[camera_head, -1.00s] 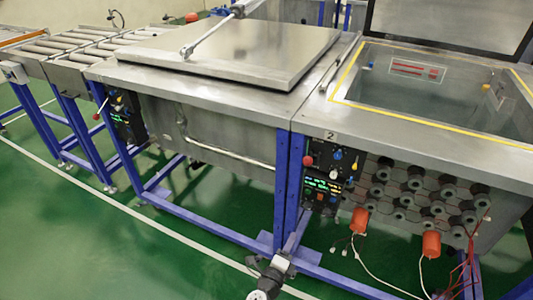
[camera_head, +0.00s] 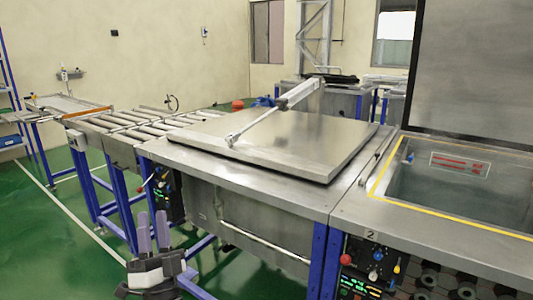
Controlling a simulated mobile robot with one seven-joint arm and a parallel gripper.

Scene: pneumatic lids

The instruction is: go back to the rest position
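My gripper (camera_head: 152,228) is at the lower left, in front of the left tank's frame. Its two grey fingers point up with a gap between them, and nothing shows in the gap. It looks open and empty. The closed steel lid (camera_head: 290,140) lies on the left tank, with a pneumatic arm (camera_head: 275,110) running over it. The right tank (camera_head: 455,190) is open, its raised lid (camera_head: 475,75) upright behind it. My gripper is apart from both lids.
A control panel (camera_head: 370,265) with knobs is on the front by the right tank. Another panel (camera_head: 167,192) sits behind my gripper. A roller conveyor (camera_head: 115,128) runs off to the left. Green floor (camera_head: 50,250) is clear at the lower left.

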